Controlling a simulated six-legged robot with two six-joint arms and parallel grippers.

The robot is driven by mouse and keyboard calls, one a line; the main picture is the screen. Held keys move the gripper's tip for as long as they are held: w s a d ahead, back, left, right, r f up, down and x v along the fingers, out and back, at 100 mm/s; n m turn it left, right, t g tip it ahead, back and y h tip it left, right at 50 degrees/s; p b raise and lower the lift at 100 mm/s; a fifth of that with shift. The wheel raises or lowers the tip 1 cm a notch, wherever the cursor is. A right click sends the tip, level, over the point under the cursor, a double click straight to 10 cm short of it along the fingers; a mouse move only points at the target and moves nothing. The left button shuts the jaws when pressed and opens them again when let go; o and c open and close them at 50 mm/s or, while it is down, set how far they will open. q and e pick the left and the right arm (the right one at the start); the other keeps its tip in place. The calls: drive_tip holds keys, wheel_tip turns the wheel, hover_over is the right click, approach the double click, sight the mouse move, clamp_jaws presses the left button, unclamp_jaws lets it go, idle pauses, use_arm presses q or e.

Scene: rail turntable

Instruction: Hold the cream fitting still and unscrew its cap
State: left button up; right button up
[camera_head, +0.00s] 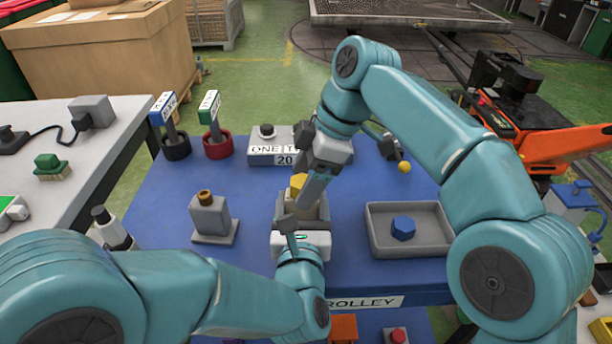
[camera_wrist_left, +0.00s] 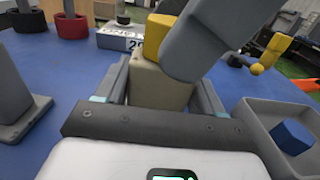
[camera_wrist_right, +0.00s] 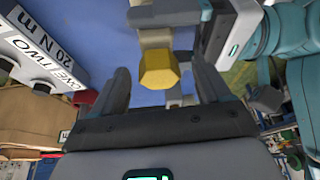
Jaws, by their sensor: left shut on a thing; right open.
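The cream fitting (camera_wrist_left: 158,88) stands upright on the blue trolley top, with its yellow cap (camera_wrist_left: 156,36) on top. My left gripper (camera_head: 301,212) is shut on the fitting's body, one finger on each side. My right gripper (camera_head: 312,185) comes down from above and is open. In the right wrist view the yellow six-sided cap (camera_wrist_right: 159,71) lies between its two fingers, with gaps showing at the sides. In the head view the right gripper partly hides the cap (camera_head: 297,183) and the fitting.
A grey tray (camera_head: 376,242) on the right holds a blue hexagonal piece (camera_head: 403,228). A grey block with a brown peg (camera_head: 210,218) stands to the left.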

use_arm(q)
drive_tip(key=shift+f, duration=0.1)
use_arm(e)
drive_tip(key=m+t, duration=0.1)
drive_tip(key=m, duration=0.1)
drive_tip(key=m+t, duration=0.1)
drive_tip(key=m, duration=0.2)
drive_tip(key=shift+s, duration=0.2)
drive_tip(key=m+t, duration=0.1)
drive_tip(key=m, duration=0.1)
drive_tip(key=m+h, duration=0.1)
drive_tip(key=m, duration=0.2)
drive_tip(key=shift+s+a+t, duration=0.1)
drive_tip(key=shift+a+t, duration=0.05)
drive_tip(key=shift+t, duration=0.25)
drive_tip(key=m+h, duration=0.1)
drive_tip(key=m, duration=0.1)
drive_tip(key=m+t+h, duration=0.1)
drive_tip(key=m, duration=0.2)
drive_tip(key=shift+a+m, duration=0.2)
drive_tip(key=shift+m, duration=0.1)
drive_tip(key=m+h, duration=0.1)
drive_tip(key=m, duration=0.2)
drive_tip(key=shift+m+h, duration=0.3)
drive_tip(key=shift+h, duration=0.1)
